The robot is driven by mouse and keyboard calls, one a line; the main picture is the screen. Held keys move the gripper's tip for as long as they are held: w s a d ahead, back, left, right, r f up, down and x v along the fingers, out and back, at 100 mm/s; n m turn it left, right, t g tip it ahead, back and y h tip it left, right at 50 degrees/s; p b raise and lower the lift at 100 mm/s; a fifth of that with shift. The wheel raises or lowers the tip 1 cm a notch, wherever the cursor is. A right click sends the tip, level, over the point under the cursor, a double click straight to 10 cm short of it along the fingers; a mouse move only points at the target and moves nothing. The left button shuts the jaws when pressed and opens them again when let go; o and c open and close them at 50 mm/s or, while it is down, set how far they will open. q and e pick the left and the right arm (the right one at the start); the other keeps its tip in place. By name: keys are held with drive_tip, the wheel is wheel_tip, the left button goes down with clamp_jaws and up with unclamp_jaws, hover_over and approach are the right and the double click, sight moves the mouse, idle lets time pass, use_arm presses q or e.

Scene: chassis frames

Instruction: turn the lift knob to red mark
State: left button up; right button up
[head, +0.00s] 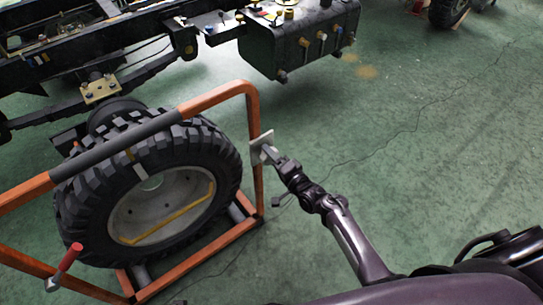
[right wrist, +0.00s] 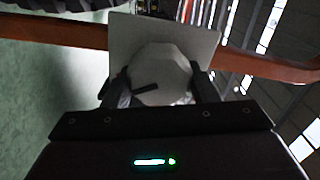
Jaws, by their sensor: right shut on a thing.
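The lift knob (right wrist: 160,66) is a pale grey, many-sided knob on a light square plate (right wrist: 122,38) in the right wrist view. A short dark bar shows on its face, pointing slightly down to the left. My right gripper (right wrist: 161,88) is shut on the knob, one finger on each side. In the head view the plate (head: 261,140) sits on the right upright of an orange frame, and my right gripper (head: 268,152) reaches it from the lower right. My left gripper is not in view.
The orange tubular frame (head: 251,110) stands around a large tyred wheel (head: 93,200). A red-handled lever (head: 70,257) is at its lower left. A dark truck chassis (head: 150,22) with a tank (head: 300,45) is behind. Green floor to the right is open, with a thin cable.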

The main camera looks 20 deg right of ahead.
drive_tip(key=o, duration=1)
drive_tip(key=shift+s, duration=0.1)
drive_tip(key=shift+s+d, duration=0.15)
drive_tip(key=shift+s, duration=0.1)
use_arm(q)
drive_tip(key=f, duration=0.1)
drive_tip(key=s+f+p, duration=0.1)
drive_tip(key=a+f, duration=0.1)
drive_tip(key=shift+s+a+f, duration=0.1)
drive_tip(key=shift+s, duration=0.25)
use_arm(e)
drive_tip(key=v, duration=0.7)
